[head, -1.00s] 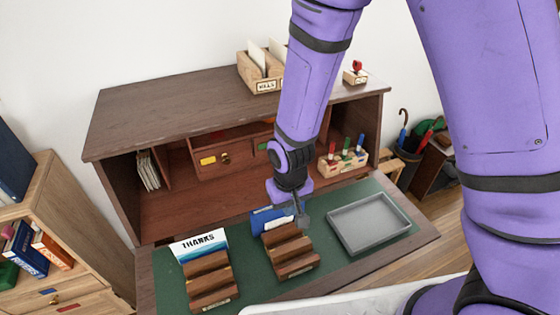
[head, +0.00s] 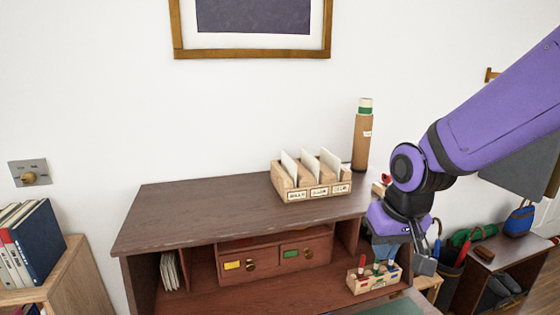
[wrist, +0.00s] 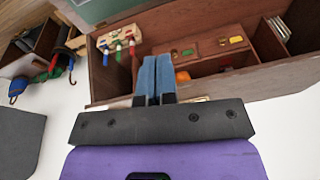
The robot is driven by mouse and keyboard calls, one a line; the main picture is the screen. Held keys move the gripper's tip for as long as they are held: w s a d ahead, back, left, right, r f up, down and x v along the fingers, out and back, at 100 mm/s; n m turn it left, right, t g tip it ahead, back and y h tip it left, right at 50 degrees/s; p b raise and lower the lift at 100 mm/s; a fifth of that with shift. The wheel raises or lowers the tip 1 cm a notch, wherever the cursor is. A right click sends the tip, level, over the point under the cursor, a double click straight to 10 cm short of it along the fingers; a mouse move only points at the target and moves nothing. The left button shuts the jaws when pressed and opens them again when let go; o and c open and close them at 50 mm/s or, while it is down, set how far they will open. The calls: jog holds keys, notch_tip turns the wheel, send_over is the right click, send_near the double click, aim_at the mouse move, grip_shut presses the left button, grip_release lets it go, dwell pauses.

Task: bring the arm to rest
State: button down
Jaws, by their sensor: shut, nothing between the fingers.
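My gripper (head: 388,254) hangs at the right end of the desk hutch in the head view, at the end of my purple arm. In the wrist view my gripper (wrist: 156,64) shows its two blue fingers side by side, closed together with nothing held. The fingers point toward the hutch (wrist: 225,80), which appears upside down there. In the head view part of the gripper overlaps the rack of coloured stamps (head: 362,283); I cannot tell how far apart they are.
A letter sorter (head: 314,195) and a brown tube (head: 361,140) stand on the hutch top (head: 220,212). A low cabinet (head: 490,262) and umbrellas are at the right. A bookshelf (head: 70,265) is at the left.

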jog(key=s+d+r+m+t+h, duration=0.1)
jog(key=s+d+r+t, duration=0.1)
jog(key=s+d+r, duration=0.9)
notch_tip(320, 180, up, 3)
jog(key=s, duration=0.2)
jog(key=shift+s+d+f+m+t, duration=0.15)
jog(key=shift+s+m+t, duration=0.15)
jog(key=shift+m+t, duration=0.1)
